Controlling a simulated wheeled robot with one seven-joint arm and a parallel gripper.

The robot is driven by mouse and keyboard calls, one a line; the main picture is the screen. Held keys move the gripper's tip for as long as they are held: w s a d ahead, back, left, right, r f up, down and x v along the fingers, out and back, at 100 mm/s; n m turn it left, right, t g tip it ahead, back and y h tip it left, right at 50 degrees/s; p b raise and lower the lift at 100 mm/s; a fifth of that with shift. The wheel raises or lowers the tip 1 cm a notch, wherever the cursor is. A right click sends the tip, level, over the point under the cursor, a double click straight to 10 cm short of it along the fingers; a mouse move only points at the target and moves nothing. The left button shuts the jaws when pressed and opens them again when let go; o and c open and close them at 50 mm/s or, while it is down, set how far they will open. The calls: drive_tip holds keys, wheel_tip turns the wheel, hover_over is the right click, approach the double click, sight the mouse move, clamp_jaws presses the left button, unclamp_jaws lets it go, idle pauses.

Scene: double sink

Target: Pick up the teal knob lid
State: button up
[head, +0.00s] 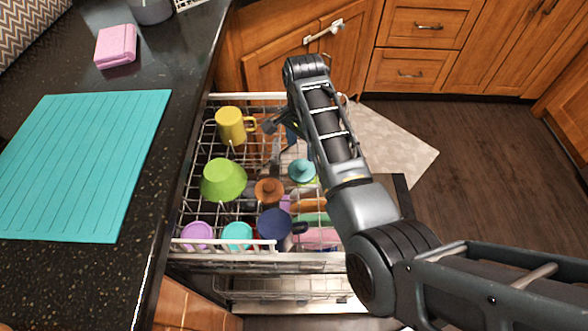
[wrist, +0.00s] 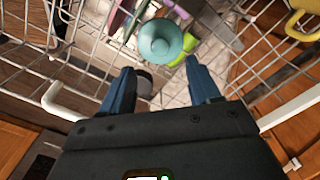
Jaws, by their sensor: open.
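The teal knob lid (head: 302,171) sits in the dishwasher's upper rack, right of the middle, with its round knob showing. In the wrist view the teal knob lid (wrist: 160,42) is just beyond the fingertips, near the top centre. My gripper (wrist: 159,78) has its two blue fingers spread, with nothing held between them. The lid lies in line with the gap between the fingers, apart from them. In the head view my arm partly hides the gripper, which is over the far part of the rack.
The rack (head: 207,150) also holds a yellow mug (head: 231,127), a green bowl (head: 223,180), a brown lid (head: 268,190) and a dark blue mug (head: 274,222). A lime-green item (wrist: 183,50) lies close beside the teal lid. The black counter (head: 185,60) borders the left.

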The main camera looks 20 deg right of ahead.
sight(302, 165)
drive_tip(key=shift+w+f, duration=0.1)
drive_tip(key=shift+f, duration=0.6)
wheel_tip(302, 165, down, 7)
drive_tip(key=shift+d+r+b, duration=0.1)
drive_tip(key=shift+r+b, duration=0.05)
drive_tip(key=shift+b, duration=0.45)
drive_tip(key=c, duration=1.1)
